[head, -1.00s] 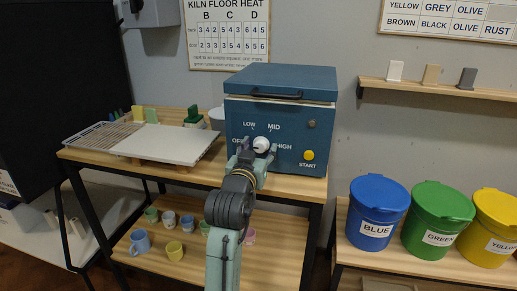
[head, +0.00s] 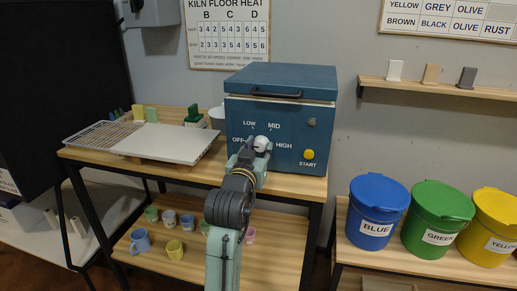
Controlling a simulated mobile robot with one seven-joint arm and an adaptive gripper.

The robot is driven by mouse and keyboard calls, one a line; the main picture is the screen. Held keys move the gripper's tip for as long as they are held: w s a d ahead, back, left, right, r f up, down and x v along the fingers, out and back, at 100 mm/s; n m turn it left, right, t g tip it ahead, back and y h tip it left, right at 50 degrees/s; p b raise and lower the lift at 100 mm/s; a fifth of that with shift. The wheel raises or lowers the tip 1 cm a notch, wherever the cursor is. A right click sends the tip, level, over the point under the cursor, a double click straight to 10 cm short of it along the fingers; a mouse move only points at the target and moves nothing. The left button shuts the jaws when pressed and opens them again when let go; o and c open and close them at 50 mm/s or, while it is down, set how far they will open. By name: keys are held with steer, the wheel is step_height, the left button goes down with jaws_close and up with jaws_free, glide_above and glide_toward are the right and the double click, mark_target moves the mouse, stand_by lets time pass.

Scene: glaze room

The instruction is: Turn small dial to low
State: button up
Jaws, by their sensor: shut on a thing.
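The small dial (head: 261,143) is a white knob on the front of a blue kiln box (head: 282,110). The labels OFF, LOW, MID and HIGH stand around it. My gripper (head: 259,147) is at the dial, shut on it from the front. The fingers and my arm cover part of the dial and the panel below it. I cannot read the dial's pointer, so its setting is unclear. A yellow START button (head: 309,154) is at the panel's lower right.
The kiln stands on a wooden table (head: 290,187) beside a pale board (head: 170,143). Several cups sit on the lower shelf (head: 270,262). Blue (head: 376,212), green (head: 437,219) and yellow (head: 494,227) buckets stand at the right. A wall shelf (head: 440,88) is above them.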

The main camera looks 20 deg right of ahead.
steer(key=shift+w, duration=0.1)
steer(key=m+b, duration=0.3)
steer(key=m, duration=0.3)
steer(key=shift+m, duration=0.3)
steer(key=m+b, duration=0.3)
steer(key=m, duration=0.2)
steer(key=shift+r, duration=0.15)
stand_by(0.4)
steer(key=o, duration=0.8)
steer(key=shift+c, duration=0.2)
steer(key=o, duration=0.4)
steer(key=shift+w+d, duration=0.1)
steer(key=shift+c, duration=0.2)
